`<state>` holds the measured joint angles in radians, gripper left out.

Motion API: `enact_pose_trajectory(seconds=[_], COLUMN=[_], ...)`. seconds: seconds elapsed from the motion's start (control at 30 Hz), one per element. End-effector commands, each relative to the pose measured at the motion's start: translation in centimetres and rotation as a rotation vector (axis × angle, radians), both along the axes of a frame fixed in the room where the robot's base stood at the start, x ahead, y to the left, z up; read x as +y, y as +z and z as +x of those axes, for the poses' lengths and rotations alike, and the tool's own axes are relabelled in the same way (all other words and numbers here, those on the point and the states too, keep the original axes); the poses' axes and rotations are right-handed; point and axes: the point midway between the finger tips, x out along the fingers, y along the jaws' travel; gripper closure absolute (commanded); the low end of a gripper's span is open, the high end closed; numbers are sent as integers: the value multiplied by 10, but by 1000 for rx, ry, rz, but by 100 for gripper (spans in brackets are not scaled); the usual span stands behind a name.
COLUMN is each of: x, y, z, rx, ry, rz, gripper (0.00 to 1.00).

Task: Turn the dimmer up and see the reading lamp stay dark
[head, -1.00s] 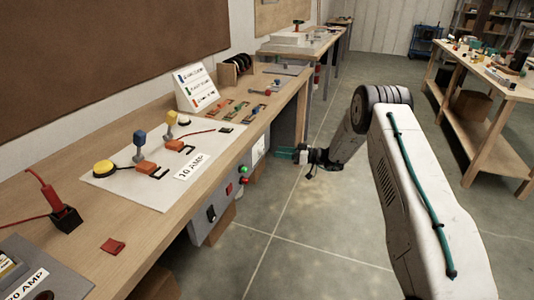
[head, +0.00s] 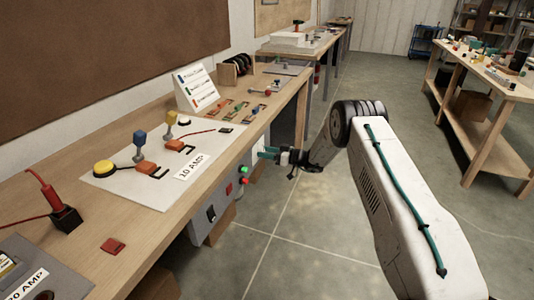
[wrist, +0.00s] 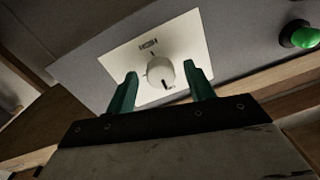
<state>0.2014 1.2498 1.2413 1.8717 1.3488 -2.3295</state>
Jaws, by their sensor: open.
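The dimmer is a round white knob (wrist: 160,73) on a pale square plate (wrist: 118,62) on a grey panel in the wrist view. A dark mark on the knob points down. My gripper (wrist: 162,78) is open, its green fingers on either side of the knob in the picture, with gaps showing; I cannot tell how much depth separates them. In the head view my gripper (head: 267,153) is beside the bench front, at the panel's far end, and hides part of the plate. I cannot make out which thing is the reading lamp.
The grey panel (head: 200,228) under the bench edge also carries a black switch (head: 211,212), a red button (head: 229,188) and a green button (head: 245,171). The bench (head: 140,232) holds a white board (head: 130,190) with small parts. Floor to its right is clear.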

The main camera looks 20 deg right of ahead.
Motion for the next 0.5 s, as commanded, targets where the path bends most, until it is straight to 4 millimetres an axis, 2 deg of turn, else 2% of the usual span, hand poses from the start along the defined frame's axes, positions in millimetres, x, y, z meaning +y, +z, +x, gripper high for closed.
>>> enact_pose_trajectory(seconds=[0.03, 0.2, 0.5], x=[0, 0, -1], y=[0, 0, 0], z=[0, 0, 0], rx=[0, 0, 17], ry=[0, 0, 0], rz=[0, 0, 12], gripper=[47, 92, 91])
